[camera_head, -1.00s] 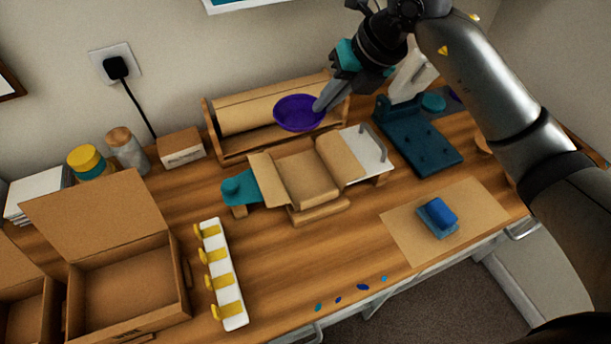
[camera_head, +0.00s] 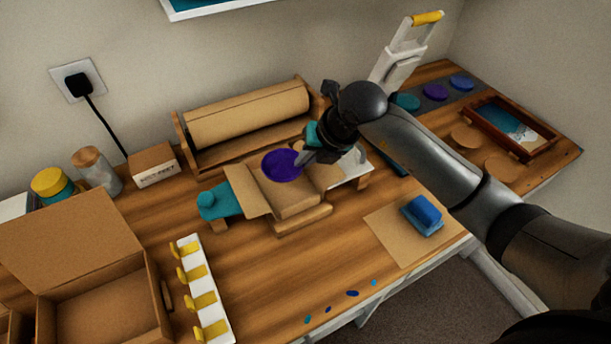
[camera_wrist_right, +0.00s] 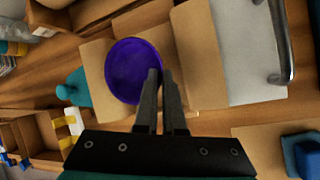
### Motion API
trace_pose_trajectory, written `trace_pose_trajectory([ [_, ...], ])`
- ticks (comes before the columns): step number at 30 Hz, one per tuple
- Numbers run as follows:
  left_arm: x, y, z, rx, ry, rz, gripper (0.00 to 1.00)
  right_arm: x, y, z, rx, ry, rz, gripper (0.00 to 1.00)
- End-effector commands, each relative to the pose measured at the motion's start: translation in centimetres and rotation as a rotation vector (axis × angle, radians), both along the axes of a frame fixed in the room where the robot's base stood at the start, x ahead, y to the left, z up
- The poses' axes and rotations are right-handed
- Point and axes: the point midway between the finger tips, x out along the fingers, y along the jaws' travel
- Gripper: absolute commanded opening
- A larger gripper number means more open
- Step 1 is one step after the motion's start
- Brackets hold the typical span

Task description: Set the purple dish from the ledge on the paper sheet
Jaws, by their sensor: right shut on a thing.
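The purple dish (camera_head: 281,165) is round and shallow. My right gripper (camera_head: 304,158) is shut on its right rim and holds it over the open cardboard box at the table's middle. In the right wrist view the dish (camera_wrist_right: 132,70) sits at the tips of the two fingers (camera_wrist_right: 160,85). The brown paper sheet (camera_head: 385,228) lies flat near the front right of the table, with a blue block on a blue base on it. The wooden holder with the paper roll (camera_head: 250,115) stands at the back. My left gripper is not in view.
A cardboard box with open flaps (camera_head: 242,197) lies under the dish. A white strip with yellow clips (camera_head: 204,290) and an open carton (camera_head: 100,312) are at left. The blue block (camera_head: 426,210) takes the sheet's right part; its left part is bare.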

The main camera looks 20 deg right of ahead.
Motion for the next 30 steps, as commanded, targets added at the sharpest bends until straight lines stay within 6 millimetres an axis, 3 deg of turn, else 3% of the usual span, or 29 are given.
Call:
trace_pose_trajectory([
  [5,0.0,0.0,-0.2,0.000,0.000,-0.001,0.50,0.0,0.0,-1.2,0.001,-0.001,0.000,0.00],
  [13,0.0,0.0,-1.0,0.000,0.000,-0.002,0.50,0.0,0.0,-4.9,0.001,0.000,-0.001,0.00],
  [23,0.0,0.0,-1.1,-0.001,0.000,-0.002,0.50,0.1,0.0,-5.1,0.001,-0.003,0.001,0.00],
  [24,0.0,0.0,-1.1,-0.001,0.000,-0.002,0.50,0.0,0.0,-5.1,0.000,-0.001,0.001,0.10],
  [27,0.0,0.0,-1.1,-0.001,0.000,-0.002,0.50,0.0,0.0,-5.0,0.000,-0.001,0.001,0.19],
  [30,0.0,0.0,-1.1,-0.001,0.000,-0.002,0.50,0.0,0.0,-5.0,0.000,-0.001,0.001,0.19],
])
